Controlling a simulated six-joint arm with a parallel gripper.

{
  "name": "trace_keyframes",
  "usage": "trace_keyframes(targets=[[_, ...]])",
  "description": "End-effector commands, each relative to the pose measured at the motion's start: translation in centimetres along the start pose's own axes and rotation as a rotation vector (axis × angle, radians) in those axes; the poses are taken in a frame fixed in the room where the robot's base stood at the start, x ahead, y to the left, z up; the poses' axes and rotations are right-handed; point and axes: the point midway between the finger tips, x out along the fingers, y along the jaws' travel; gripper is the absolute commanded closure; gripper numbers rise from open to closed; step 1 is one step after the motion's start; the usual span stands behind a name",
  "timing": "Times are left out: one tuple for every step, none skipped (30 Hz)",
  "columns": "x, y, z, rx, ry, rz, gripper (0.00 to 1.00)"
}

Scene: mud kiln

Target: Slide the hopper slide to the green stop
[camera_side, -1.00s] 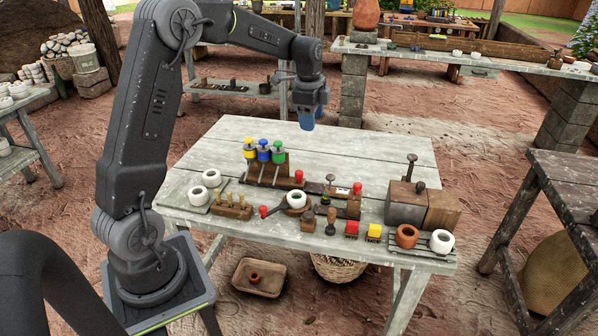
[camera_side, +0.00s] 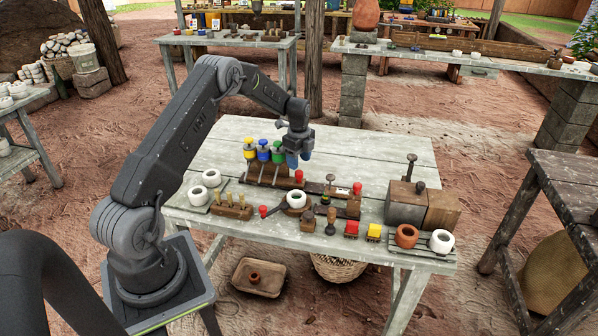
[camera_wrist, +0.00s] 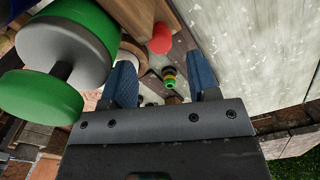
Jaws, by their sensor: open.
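My gripper (camera_side: 299,160) is open and empty, its blue fingers hanging just right of the green-topped knob (camera_side: 278,151), above the table. In the wrist view the gripper (camera_wrist: 163,82) has its two fingers apart, with the large green-and-grey knob (camera_wrist: 65,45) close at the left. A low dark wooden rail assembly (camera_side: 314,187) with an upright black knob (camera_side: 330,179) lies below and right of the gripper. A small knob banded green and yellow (camera_side: 325,200) stands near it; it shows between the fingers in the wrist view (camera_wrist: 169,77). I cannot tell which part is the hopper slide or the green stop.
Yellow (camera_side: 250,151) and blue (camera_side: 263,152) knobs stand left of the green one. A red knob (camera_side: 298,176) is just below the gripper. A grey box (camera_side: 404,204) with a tall handle stands at right. The table's back right (camera_side: 385,155) is clear.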

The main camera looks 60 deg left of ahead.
Motion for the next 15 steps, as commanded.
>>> trace_keyframes(targets=[[1.1,0.0,0.0,0.0,0.001,0.003,0.45],[1.6,0.0,0.0,0.0,0.001,0.003,0.45],[2.3,0.0,0.0,0.0,0.001,0.002,0.45],[2.7,0.0,0.0,0.0,0.0,0.002,0.45],[3.1,0.0,0.0,0.0,0.001,0.002,0.45],[3.5,0.0,0.0,0.0,0.001,0.002,0.45],[3.8,0.0,0.0,0.0,0.0,0.001,0.45],[4.1,0.0,0.0,0.0,0.0,0.0,0.45],[4.3,0.0,0.0,0.0,0.0,0.0,0.45],[4.5,0.0,0.0,-0.001,0.0,0.0,0.45],[4.7,0.0,0.0,-0.001,0.0,0.0,0.45],[4.8,0.0,0.0,-0.001,0.0,0.0,0.45],[4.8,0.0,0.0,-0.001,0.0,0.0,0.45],[4.9,0.0,0.0,-0.001,0.0,-0.001,0.45],[4.9,0.0,0.0,-0.001,0.0,-0.001,0.45]])
